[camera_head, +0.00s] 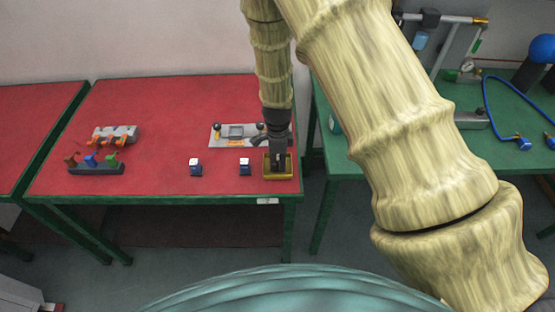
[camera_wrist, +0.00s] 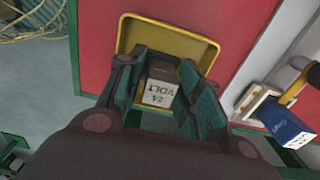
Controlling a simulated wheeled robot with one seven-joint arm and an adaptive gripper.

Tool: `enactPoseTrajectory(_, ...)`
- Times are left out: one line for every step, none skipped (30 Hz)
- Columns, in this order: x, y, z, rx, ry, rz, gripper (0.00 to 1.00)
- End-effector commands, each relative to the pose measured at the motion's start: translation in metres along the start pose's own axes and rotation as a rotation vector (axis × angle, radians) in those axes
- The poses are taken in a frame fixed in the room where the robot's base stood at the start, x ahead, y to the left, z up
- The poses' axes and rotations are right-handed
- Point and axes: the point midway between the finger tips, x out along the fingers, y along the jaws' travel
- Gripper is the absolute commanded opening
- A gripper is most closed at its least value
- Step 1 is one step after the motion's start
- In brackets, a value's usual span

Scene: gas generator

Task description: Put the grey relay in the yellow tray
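The yellow tray (camera_head: 265,172) sits at the front right corner of the red table; its rim also shows in the wrist view (camera_wrist: 170,25). My gripper (camera_head: 278,160) points down over the tray, with its fingertips at or inside the rim. In the wrist view, the grey relay (camera_wrist: 160,93), with a white face marked 24 VOLT, lies between my two green fingers (camera_wrist: 163,85), within the tray's outline. Whether both fingers press on it, and whether it rests on the tray floor, I cannot tell. In the head view my gripper hides the relay.
Two blue relays with white tops stand left of the tray, one near (camera_head: 244,167) and one farther (camera_head: 195,168). A grey panel (camera_head: 222,136) lies behind. A dark rack with coloured levers (camera_head: 95,168) is at left. A green table (camera_head: 345,165) stands at right beyond a gap.

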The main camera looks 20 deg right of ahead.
Motion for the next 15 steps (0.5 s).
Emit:
enactPoseTrajectory(-0.0001, 0.0000, 0.0000, 0.000, 0.000, 0.000, 0.46)
enactPoseTrajectory(-0.0002, 0.0000, 0.0000, 0.000, 0.000, 0.000, 0.46)
enactPoseTrajectory(-0.0002, 0.0001, 0.0000, 0.000, 0.000, 0.000, 0.46)
enactPoseTrajectory(-0.0002, 0.0001, 0.0000, 0.000, 0.000, 0.000, 0.46)
enactPoseTrajectory(-0.0002, 0.0001, 0.0000, 0.000, 0.000, 0.000, 0.46)
enactPoseTrajectory(-0.0002, 0.0001, 0.0000, 0.000, 0.000, 0.000, 0.46)
enactPoseTrajectory(-0.0002, 0.0001, 0.0000, 0.000, 0.000, 0.000, 0.46)
enactPoseTrajectory(-0.0002, 0.0001, -0.0001, 0.000, 0.000, 0.000, 0.46)
enactPoseTrajectory(-0.0006, 0.0001, 0.0000, 0.000, 0.000, 0.000, 0.46)
enactPoseTrajectory(-0.0012, 0.0000, 0.0000, 0.000, 0.000, 0.000, 0.46)
enactPoseTrajectory(-0.0023, 0.0000, 0.0000, 0.000, 0.000, 0.000, 0.46)
enactPoseTrajectory(-0.0045, 0.0000, 0.0000, -0.001, 0.000, 0.000, 0.46)
enactPoseTrajectory(-0.0045, -0.0001, 0.0000, -0.001, 0.000, 0.000, 0.46)
enactPoseTrajectory(-0.0058, -0.0001, 0.0000, -0.001, 0.000, 0.000, 0.46)
enactPoseTrajectory(-0.0085, -0.0003, 0.0001, -0.001, 0.000, -0.001, 0.46)
